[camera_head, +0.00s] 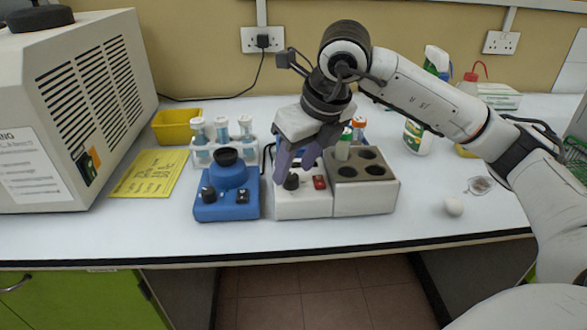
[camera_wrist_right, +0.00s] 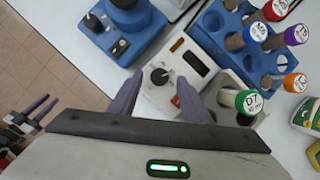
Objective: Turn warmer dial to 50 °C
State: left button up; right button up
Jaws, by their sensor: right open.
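The warmer (camera_head: 303,205) is a white box on the bench, joined to a grey block with round wells (camera_head: 375,197). Its black dial (camera_head: 291,181) is on top, beside a red switch (camera_head: 320,183). My right gripper (camera_head: 291,171) points down over the dial, open. In the right wrist view, the dial (camera_wrist_right: 160,76) shows between and just beyond the open fingertips (camera_wrist_right: 163,84); contact cannot be told. The dial's markings are too small to read. My left gripper (camera_wrist_right: 48,101) shows small at the left of that view, its two fingers apart.
A blue device (camera_head: 228,198) stands just left of the warmer. A green-capped tube marked D7 (camera_wrist_right: 249,102) stands in the block close to my right finger. A blue rack (camera_wrist_right: 245,55) of capped tubes is behind. The bench in front of the warmer is clear.

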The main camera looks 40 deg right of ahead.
jog(key=v, duration=0.8)
jog(key=shift+r, duration=0.25)
jog(key=shift+s+f, duration=0.1)
